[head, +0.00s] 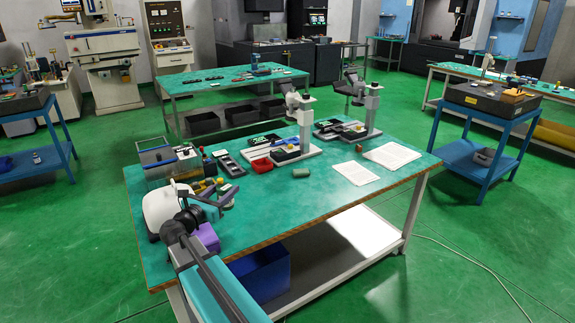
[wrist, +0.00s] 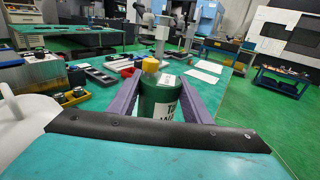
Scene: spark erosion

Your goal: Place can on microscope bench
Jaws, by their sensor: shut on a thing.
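My gripper (wrist: 160,92) has its two purple fingers on either side of a green can (wrist: 159,105) with a yellow cap and a white label. It is shut on the can, which stands upright between the fingers. In the head view my gripper (head: 213,200) is over the near left part of the microscope bench (head: 290,202), a green-topped table. The bench top also shows in the wrist view (wrist: 105,97). The can's lower part is hidden in the wrist view, so I cannot tell whether it touches the bench.
Two microscopes (head: 304,120) (head: 373,105) stand at the bench's back. White papers (head: 392,155) lie on the right, and trays and small items crowd the left. A white rounded object (head: 160,207) is at the near left corner. The front middle is clear.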

